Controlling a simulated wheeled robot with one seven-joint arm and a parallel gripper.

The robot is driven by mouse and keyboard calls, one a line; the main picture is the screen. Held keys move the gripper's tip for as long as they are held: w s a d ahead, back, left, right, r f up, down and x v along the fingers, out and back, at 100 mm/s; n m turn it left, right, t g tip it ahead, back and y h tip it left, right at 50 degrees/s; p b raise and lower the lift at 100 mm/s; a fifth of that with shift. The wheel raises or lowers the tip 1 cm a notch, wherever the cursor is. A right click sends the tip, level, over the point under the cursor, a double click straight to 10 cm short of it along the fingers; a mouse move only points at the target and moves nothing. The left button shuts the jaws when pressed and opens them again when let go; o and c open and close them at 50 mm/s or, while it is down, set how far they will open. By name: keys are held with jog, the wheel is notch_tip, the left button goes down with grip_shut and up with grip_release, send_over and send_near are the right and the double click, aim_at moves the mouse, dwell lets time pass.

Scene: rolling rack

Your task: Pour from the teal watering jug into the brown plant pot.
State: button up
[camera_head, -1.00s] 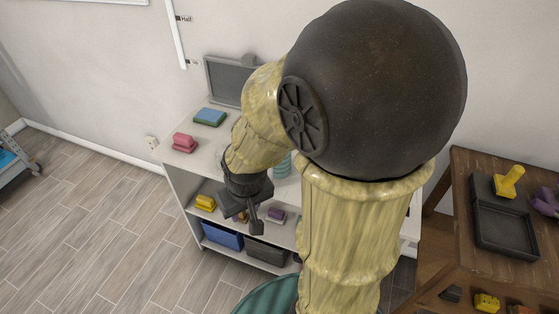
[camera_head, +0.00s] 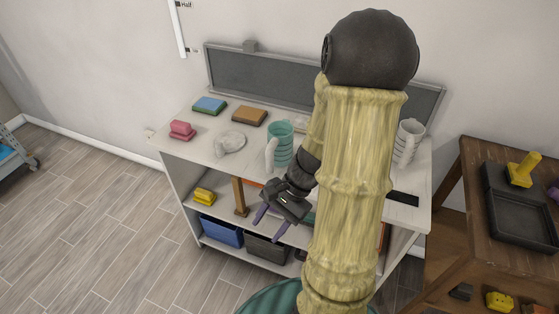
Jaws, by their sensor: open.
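The teal watering jug (camera_head: 281,137) stands upright on the top board of the white shelf unit, with a pale handle or spout on its left side. My gripper (camera_head: 272,222) is in front of the unit, lower in the picture than the jug and apart from it. Its two purple-tipped fingers are spread, with nothing seen between them. I cannot make out a brown plant pot; my arm covers part of the top board and shelves.
The white shelf unit (camera_head: 185,152) also bears a pink block (camera_head: 182,131), blue-green block (camera_head: 209,105), brown block (camera_head: 249,116), whitish object (camera_head: 230,143) and white ribbed jug (camera_head: 409,141). A wooden table (camera_head: 470,190) with a dark tray (camera_head: 522,222) stands at right.

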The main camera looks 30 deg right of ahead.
jog(key=w+d+f+m+t+b, duration=0.1)
jog(key=d+m+t+b, duration=0.1)
jog(key=d+m+t, duration=0.3)
jog(key=w+d+f+m+t+b, duration=0.1)
jog(key=w+d+m+t+b, duration=0.1)
jog(key=d+m+t, duration=0.3)
jog(key=w+d+f+m+t+y+b, duration=0.1)
jog(key=w+d+f+m+t+b, duration=0.1)
jog(key=d+m+t, duration=0.4)
jog(key=d+m+b, duration=0.1)
jog(key=d, duration=0.2)
jog(key=shift+d+m+b, duration=0.35)
jog(key=shift+m, duration=0.05)
jog(key=shift+w+f, duration=0.1)
jog(key=shift+w, duration=0.05)
send_near(277, 150)
jog(key=a+f, duration=0.1)
jog(key=a, duration=0.1)
jog(key=w+a, duration=0.1)
jog(key=a, duration=0.1)
jog(key=a+f, duration=0.1)
jog(key=shift+w+a+f, duration=0.4)
